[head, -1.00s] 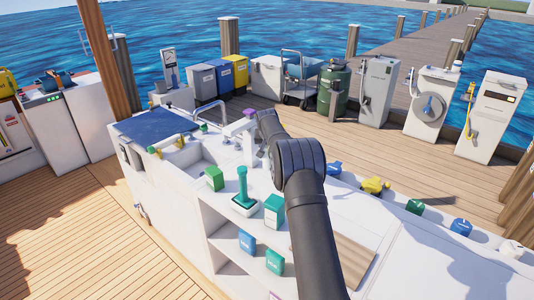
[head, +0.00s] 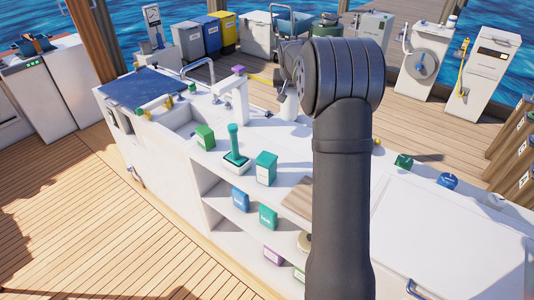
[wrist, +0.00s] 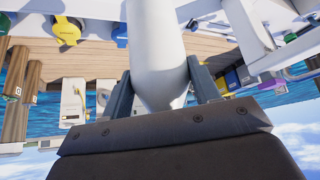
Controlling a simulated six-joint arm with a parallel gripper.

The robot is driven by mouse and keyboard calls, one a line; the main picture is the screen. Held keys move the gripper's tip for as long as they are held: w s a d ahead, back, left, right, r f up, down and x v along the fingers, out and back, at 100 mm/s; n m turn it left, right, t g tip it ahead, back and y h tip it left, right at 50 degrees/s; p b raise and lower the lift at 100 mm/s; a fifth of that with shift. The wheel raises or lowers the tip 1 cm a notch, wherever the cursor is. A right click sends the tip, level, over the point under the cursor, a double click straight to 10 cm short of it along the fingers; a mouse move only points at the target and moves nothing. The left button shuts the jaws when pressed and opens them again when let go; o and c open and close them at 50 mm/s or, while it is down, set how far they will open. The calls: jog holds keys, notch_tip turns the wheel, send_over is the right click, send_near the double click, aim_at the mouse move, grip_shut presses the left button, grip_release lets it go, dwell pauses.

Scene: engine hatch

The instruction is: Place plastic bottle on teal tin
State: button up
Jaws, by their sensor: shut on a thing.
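A white plastic bottle (wrist: 156,45) is between the fingers of my gripper (wrist: 162,92) in the wrist view, and the gripper is shut on it. In the head view the white bottle (head: 290,107) shows partly below my gripper (head: 284,94), over the far side of the white counter. A teal tin (head: 266,169) stands upright on the counter, nearer the camera and left of my arm. A second teal box (head: 268,217) is on the shelf below, so which one is the task's tin I cannot tell for certain.
A teal-handled plunger-like item (head: 235,150) and a green box (head: 204,138) stand left of the teal tin. A blue box (head: 240,198) is on the shelf. Bare counter lies between bottle and tin.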

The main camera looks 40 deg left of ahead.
jog(key=s+d+r+m, duration=0.1)
jog(key=s+d+r, duration=0.2)
jog(key=s+d, duration=0.4)
jog(key=s+d+r, duration=0.3)
jog(key=s+d, duration=0.4)
jog(key=s, duration=0.1)
jog(key=s+a+f, duration=0.3)
jog(key=a+f, duration=0.7)
jog(key=f, duration=0.1)
jog(key=shift+a, duration=0.35)
jog(key=shift+f, duration=0.1)
jog(key=o, duration=0.5)
jog(key=shift+f, duration=0.1)
jog(key=o, duration=0.5)
